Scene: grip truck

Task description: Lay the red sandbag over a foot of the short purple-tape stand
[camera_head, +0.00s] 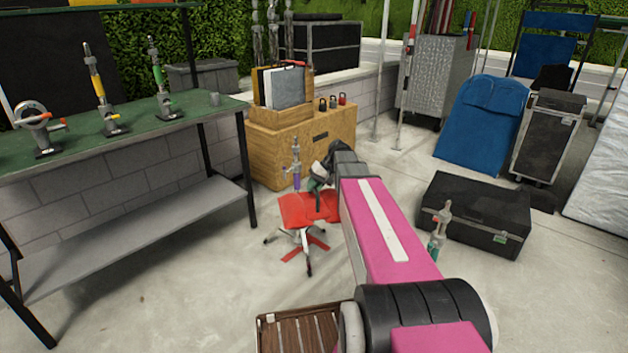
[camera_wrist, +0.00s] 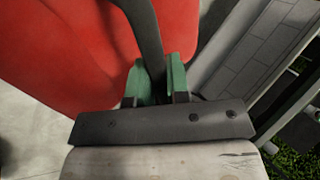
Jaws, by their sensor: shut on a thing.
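The red sandbag (camera_head: 296,211) hangs from my gripper (camera_head: 318,183) in the head view. In the wrist view my gripper (camera_wrist: 158,82) has green fingertips shut on the bag's dark strap, and the red bag (camera_wrist: 60,45) fills the upper left. The short purple-tape stand (camera_head: 296,178) rises just behind the bag, upright. Its splayed feet (camera_head: 309,266) show below the bag, over a red cross on the floor. The bag hides the stand's middle. I cannot tell whether the bag touches the stand or its feet.
A green-topped workbench (camera_head: 180,122) with several small stands is at the left. A wooden cabinet (camera_head: 315,150) stands behind. A black case (camera_head: 475,215) and a small green-tape stand (camera_head: 438,240) are at the right. A brown slatted crate (camera_head: 300,330) lies in front. Floor around the stand's front is open.

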